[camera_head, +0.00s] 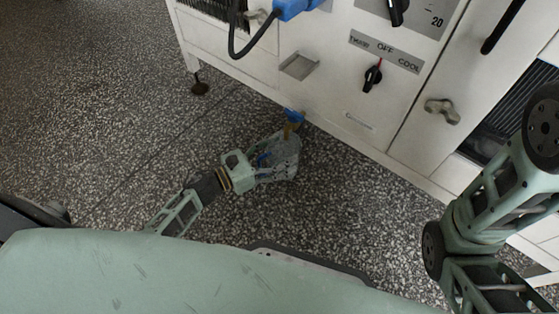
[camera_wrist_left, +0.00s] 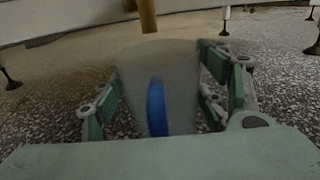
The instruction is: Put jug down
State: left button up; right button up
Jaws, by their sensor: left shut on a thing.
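The jug (camera_head: 287,152) is a grey, cloudy vessel with a blue strip, seen on the floor side of the white machine. In the left wrist view the jug (camera_wrist_left: 180,72) stands roughly upright between the green fingers, with its blue strip facing the camera. My left gripper (camera_head: 262,164) is shut on the jug; its fingers flank it in the left wrist view (camera_wrist_left: 165,98). The jug's base is hidden, so I cannot tell whether it touches the floor. My right arm shows at the right, but its gripper is out of view.
A brass spout (camera_wrist_left: 147,16) with a blue valve (camera_head: 293,115) hangs from the machine (camera_head: 240,62) close to the jug. The machine stands on dark feet (camera_head: 200,87). Speckled floor (camera_head: 95,120) is clear to the left.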

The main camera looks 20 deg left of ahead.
pick_arm(q)
jog(key=shift+f+b, duration=1.55)
jog(key=shift+f, duration=0.35)
jog(key=o, duration=1.2)
jog(key=shift+r, duration=0.15)
jog(key=shift+s+a+r+p, duration=0.1)
jog(key=shift+s+a+p, duration=0.05)
jog(key=shift+p, duration=0.25)
jog(key=p+v, duration=0.4)
jog(key=v, duration=0.7)
jog(key=shift+s+a, duration=0.2)
jog(key=shift+a, duration=0.1)
